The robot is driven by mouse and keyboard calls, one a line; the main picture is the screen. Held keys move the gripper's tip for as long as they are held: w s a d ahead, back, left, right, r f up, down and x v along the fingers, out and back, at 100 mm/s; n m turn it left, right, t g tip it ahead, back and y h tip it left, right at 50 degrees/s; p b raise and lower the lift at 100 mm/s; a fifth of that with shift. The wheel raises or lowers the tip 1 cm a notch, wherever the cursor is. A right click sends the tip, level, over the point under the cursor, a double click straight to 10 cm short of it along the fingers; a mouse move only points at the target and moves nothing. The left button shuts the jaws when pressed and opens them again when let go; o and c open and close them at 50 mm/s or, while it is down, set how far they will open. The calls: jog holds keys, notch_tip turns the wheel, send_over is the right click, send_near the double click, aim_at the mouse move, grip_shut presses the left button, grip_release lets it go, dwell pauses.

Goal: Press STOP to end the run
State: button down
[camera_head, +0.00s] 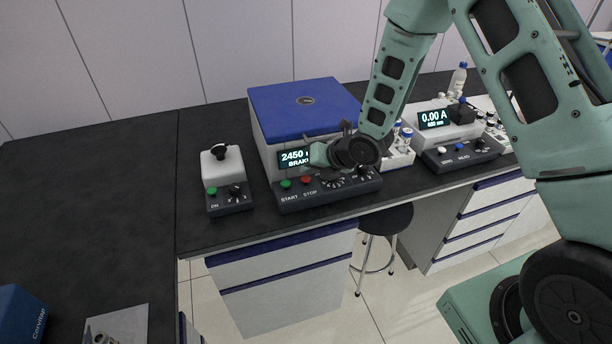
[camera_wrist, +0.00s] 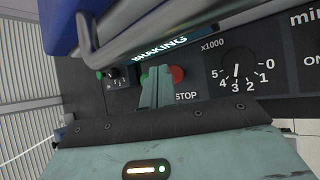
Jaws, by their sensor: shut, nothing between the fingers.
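The centrifuge (camera_head: 300,105) has a blue lid and a front panel. Its display (camera_head: 294,158) reads 2450 and "BRAKING", the last word clear in the wrist view. The red STOP button (camera_head: 307,181) sits right of the green START button (camera_head: 286,184). My gripper (camera_head: 317,156) is in front of the display, above the panel. In the wrist view my shut fingers (camera_wrist: 158,72) overlap the left edge of the red STOP button (camera_wrist: 178,76) and cover most of the green one. I cannot tell whether the tips touch the button.
A small white device (camera_head: 222,167) with a green button stands left of the centrifuge. A photometer (camera_head: 446,120) reading 0.00 A and vials (camera_head: 405,137) stand to the right. In the wrist view a grey handle bar (camera_wrist: 130,35) and a x1000 dial (camera_wrist: 237,70) are close by.

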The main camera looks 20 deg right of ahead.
aim_at(309, 180)
jog(key=shift+r, duration=0.1)
jog(key=shift+r+p, duration=1.2)
jog(key=shift+r, duration=1.3)
jog(key=shift+a+r, duration=0.1)
jog(key=s+a+r+m+g+h+b, duration=0.1)
jog(key=s+a+r+m+g, duration=0.2)
jog(key=s+m, duration=0.35)
jog(key=s+a+r+m+h+b, duration=0.1)
jog(key=s+a+r+m, duration=0.2)
jog(key=s+r+m, duration=0.3)
jog(key=s+r+m+g+h, duration=0.2)
jog(key=s+m, duration=1.1)
jog(key=s, duration=0.8)
jog(key=r+g, duration=0.1)
jog(key=g, duration=0.1)
jog(key=shift+s+a+r+m+g+h+b, duration=0.15)
jog(key=shift+s+r+m+g+h+b, duration=0.05)
jog(key=shift+m+g+h+b, duration=0.15)
